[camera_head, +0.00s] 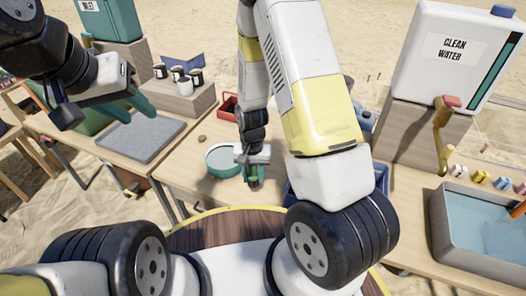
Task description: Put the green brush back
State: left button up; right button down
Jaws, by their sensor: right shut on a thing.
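The green brush (253,175) is in my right gripper (254,168), above the middle table just right of a teal bowl (222,172). Only a small green part shows below the jaws; the rest is hidden by the gripper. My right gripper is shut on it. My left gripper (104,110) is at the upper left, in front of the grey mat, with its fingers spread apart and nothing seen between them.
A grey mat (140,137) lies on the left table. A small red tray (228,106) stands behind the bowl, and a blue crate (294,192) is partly hidden by my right arm. At right are a clean water tank (440,65) and a water basin (447,233).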

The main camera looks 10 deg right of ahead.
jog(key=shift+s+a+f+m, duration=0.15)
jog(key=shift+s+a+f, duration=0.05)
jog(key=shift+s+f, duration=0.3)
jog(key=shift+s+a+f+m, duration=0.15)
jog(key=shift+s+a+f, duration=0.05)
jog(key=shift+s+f, duration=0.25)
jog(key=shift+w+d+f, duration=0.15)
jog(key=shift+w+f, duration=0.1)
jog(key=w+d, duration=0.2)
jog(key=w, duration=0.2)
jog(key=w+d+f, duration=0.1)
jog(key=w+d, duration=0.2)
jog(key=w, duration=0.1)
jog(key=w+d, duration=0.3)
jog(key=w, duration=0.1)
jog(key=shift+w+d+f, duration=0.15)
jog(key=shift+w+f, duration=0.05)
jog(key=shift+w, duration=0.2)
jog(key=shift+f, duration=1.75)
jog(key=shift+f, duration=0.15)
jog(key=c, duration=1)
grip_release()
jog(key=shift+o, duration=0.2)
